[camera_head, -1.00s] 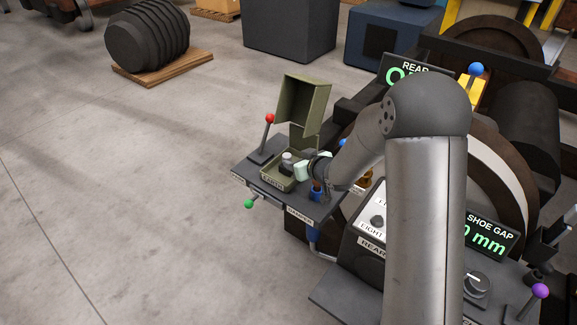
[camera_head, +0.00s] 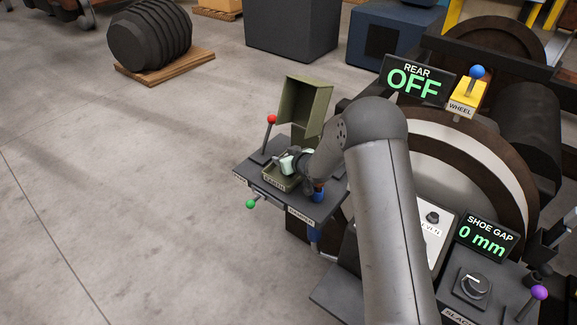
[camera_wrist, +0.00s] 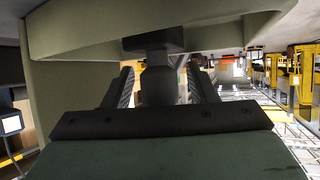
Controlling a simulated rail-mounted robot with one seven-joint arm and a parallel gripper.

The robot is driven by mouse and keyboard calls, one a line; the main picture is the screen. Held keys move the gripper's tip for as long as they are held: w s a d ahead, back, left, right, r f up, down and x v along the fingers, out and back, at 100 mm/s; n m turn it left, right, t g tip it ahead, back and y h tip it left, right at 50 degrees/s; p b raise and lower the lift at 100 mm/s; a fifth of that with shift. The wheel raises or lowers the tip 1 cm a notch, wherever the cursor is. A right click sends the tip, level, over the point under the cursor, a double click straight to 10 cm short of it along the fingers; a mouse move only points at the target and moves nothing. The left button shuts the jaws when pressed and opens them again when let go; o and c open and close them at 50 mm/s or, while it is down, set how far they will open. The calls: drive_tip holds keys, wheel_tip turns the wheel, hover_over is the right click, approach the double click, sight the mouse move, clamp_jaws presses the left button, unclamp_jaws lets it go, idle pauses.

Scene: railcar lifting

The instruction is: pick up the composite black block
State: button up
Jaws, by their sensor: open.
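An olive box (camera_head: 275,184) with its lid (camera_head: 303,105) standing open sits on a dark shelf at the console's left. My gripper (camera_head: 286,163) is at the box, below the raised lid, and covers most of its inside. In the wrist view my gripper (camera_wrist: 160,76) is open, with one dark finger on each side of a grey rounded piece (camera_wrist: 158,85). This piece joins a dark block (camera_wrist: 153,40) against the olive surface. I cannot tell whether the fingers touch it. No separate item is clearly recognisable as the composite black block.
A red-knobbed lever (camera_head: 271,120) stands left of the box, and a green-knobbed lever (camera_head: 250,204) sticks out below the shelf. The floor at left is mostly clear.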

drive_tip(key=c, duration=1.1)
drive_tip(key=shift+r, duration=0.15)
